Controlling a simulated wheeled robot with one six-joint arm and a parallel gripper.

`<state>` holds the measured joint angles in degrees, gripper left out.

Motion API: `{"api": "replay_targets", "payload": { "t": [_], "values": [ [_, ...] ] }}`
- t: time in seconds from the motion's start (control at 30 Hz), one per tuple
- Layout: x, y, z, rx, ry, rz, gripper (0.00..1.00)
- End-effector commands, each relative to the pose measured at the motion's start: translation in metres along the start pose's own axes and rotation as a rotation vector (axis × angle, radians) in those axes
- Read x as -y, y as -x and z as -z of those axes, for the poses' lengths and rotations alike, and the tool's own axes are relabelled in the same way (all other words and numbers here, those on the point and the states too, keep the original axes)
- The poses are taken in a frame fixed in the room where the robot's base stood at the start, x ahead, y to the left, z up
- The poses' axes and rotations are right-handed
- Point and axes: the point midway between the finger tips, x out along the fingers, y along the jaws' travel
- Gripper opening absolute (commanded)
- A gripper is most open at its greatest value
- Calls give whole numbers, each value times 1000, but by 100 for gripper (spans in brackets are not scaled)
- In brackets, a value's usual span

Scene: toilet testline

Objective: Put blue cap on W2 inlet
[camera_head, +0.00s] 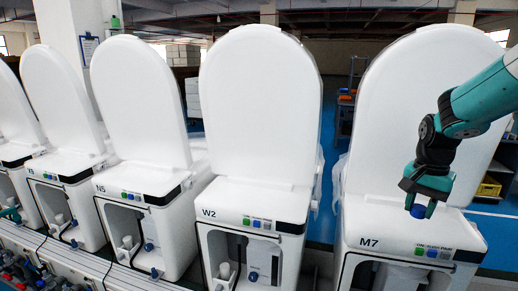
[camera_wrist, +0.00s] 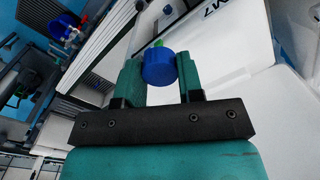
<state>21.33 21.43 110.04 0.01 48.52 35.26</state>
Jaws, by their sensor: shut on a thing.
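My gripper (camera_head: 427,194) is shut on a blue cap (camera_head: 418,211), held in the air in front of the toilet marked M7 (camera_head: 400,225). The wrist view shows the blue cap (camera_wrist: 159,68) between the two green fingers, with a small green part behind it. The W2 toilet (camera_head: 255,200) stands to the left of my gripper, lid upright. In its open front bay are a white fitting (camera_head: 224,271) and a blue knob or cap (camera_head: 253,276). I cannot tell which one is the inlet.
More toilets stand in a row to the left, including N5 (camera_head: 140,185), with raised lids. Blue and red parts (camera_head: 20,272) lie at the lower left. A gap showing blue floor (camera_head: 325,190) separates W2 and M7.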

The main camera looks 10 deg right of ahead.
Motion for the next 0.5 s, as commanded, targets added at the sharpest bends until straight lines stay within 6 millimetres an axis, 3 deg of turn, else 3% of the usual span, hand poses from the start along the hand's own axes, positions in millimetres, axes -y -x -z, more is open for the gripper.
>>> {"api": "replay_targets", "payload": {
  "t": [0.23,0.5],
  "values": [
    [30,-79,-29,8,255,-5,13],
    [54,-202,-103,12,716,-7,13]
  ]
}}
